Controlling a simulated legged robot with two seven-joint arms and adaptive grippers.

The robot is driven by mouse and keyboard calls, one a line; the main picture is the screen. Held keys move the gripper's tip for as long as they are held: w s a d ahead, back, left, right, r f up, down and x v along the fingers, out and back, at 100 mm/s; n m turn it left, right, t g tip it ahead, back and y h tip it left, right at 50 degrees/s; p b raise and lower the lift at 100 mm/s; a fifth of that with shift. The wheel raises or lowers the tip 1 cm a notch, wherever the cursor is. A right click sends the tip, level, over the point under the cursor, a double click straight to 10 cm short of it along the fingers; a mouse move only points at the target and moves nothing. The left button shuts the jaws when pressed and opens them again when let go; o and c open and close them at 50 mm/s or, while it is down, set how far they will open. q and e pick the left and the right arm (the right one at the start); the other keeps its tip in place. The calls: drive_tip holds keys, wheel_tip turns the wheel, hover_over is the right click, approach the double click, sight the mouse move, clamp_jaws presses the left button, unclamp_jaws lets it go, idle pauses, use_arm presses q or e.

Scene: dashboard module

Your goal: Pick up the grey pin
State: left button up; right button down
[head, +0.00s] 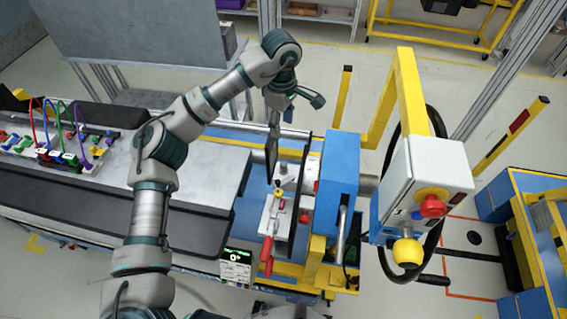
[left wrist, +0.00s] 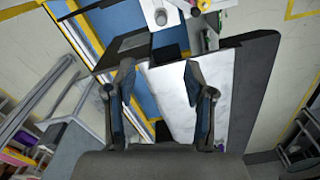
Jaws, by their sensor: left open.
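A small grey cylinder, which looks like the grey pin (left wrist: 160,17), stands at the top edge of the left wrist view, beyond my fingertips. In the head view, I cannot clearly tell the pin from the light fixture parts around it. My left gripper (left wrist: 160,82) is open, with its two fingers apart and nothing held between them. In the head view, the left gripper (head: 273,122) hangs from the raised wrist above the bench, by a dark upright panel (head: 272,155). My right gripper does not show.
A blue housing (head: 337,175) and a yellow frame with a white control box (head: 425,172) stand right of the fixture. A grey slab (head: 215,175) and a board with coloured cables (head: 60,150) lie to the left.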

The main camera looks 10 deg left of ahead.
use_arm(q)
drive_tip(key=n, duration=0.1)
drive_tip(key=p, duration=0.2)
hover_over(283, 163)
drive_tip(key=f, duration=1.2)
drive_tip(key=shift+w+a+f, duration=0.1)
drive_tip(key=shift+a+f, duration=0.05)
drive_tip(key=shift+a, duration=0.05)
drive_tip(key=f, duration=0.2)
drive_tip(key=f+p, duration=0.1)
drive_tip(key=f, duration=0.2)
drive_tip(key=shift+d, duration=0.2)
drive_tip(key=shift+f, duration=0.3)
clamp_jaws()
